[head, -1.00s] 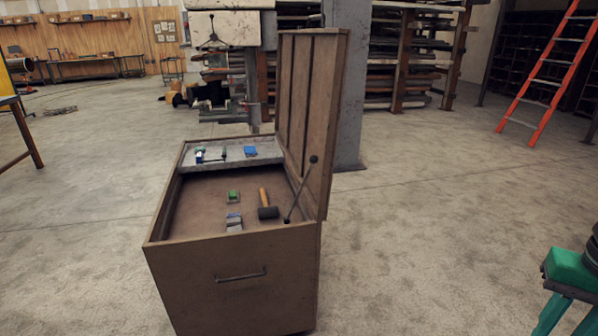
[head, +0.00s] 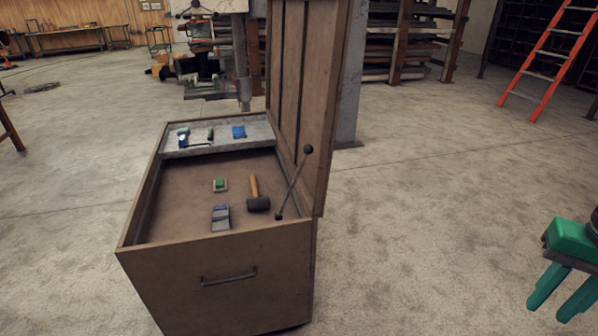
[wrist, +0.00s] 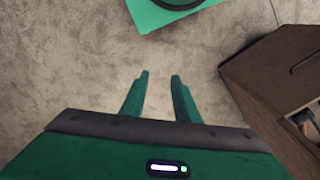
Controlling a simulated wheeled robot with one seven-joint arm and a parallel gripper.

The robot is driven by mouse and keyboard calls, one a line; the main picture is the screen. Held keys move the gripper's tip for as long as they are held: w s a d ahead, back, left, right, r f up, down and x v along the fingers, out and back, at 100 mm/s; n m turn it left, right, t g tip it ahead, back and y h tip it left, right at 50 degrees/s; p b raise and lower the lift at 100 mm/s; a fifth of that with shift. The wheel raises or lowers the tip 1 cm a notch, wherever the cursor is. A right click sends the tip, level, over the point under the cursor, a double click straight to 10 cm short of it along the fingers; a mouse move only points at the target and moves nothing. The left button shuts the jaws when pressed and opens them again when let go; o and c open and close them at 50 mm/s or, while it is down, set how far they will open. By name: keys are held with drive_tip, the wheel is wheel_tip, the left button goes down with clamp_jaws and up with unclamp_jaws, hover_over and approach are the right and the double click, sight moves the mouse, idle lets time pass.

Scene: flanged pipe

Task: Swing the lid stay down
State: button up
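The lid stay (head: 294,182) is a thin dark rod with a ball at its top end. It leans up from the right side wall of the open brown tool chest (head: 210,285), and its ball lies in front of the lid. The chest's lid (head: 318,110) stands upright at the right. My gripper (head: 562,301) is at the right edge of the head view, well apart from the stay and the chest. In the wrist view my gripper (wrist: 159,75) has its two green fingers apart with only floor between them. The stay does not show in the wrist view.
In the chest lie a mallet (head: 256,196), a green block (head: 220,184) and a grey-blue block (head: 221,216). A shallow tray (head: 215,140) holds small items at the back. A grey column (head: 352,80) stands behind the lid. Floor (head: 430,230) between chest and gripper is clear.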

sight(299, 170)
drive_tip(key=w+a+f+n+t, duration=0.1)
drive_tip(key=w+a+n+t, duration=0.1)
drive_tip(key=w+a, duration=0.35)
drive_tip(key=w+a+n+t, duration=0.1)
drive_tip(key=w+a+t, duration=0.15)
drive_tip(key=w, duration=0.65)
drive_tip(key=w+a+f+n+t, duration=0.1)
drive_tip(key=w+a+n, duration=0.1)
drive_tip(key=w+a, duration=0.35)
drive_tip(key=w+a+f+m+t+y, duration=0.1)
drive_tip(key=w+a+f+t, duration=0.15)
drive_tip(key=w, duration=0.35)
drive_tip(key=w+a+f+t, duration=0.1)
drive_tip(key=w+a+f, duration=0.3)
drive_tip(key=w, duration=0.1)
drive_tip(key=w+a+f+m+t+y, duration=0.1)
drive_tip(key=w+a+f+t, duration=0.15)
drive_tip(key=w, duration=0.35)
drive_tip(key=a+r+n+t+y, duration=0.2)
drive_tip(key=a+r+y, duration=0.1)
drive_tip(key=a, duration=0.5)
drive_tip(key=a+r+n+t+y, duration=0.2)
drive_tip(key=a+r+y, duration=0.1)
drive_tip(key=a, duration=0.4)
drive_tip(key=shift+x, duration=5.45)
drive_tip(key=shift+s+a, duration=0.1)
drive_tip(key=shift+a, duration=0.15)
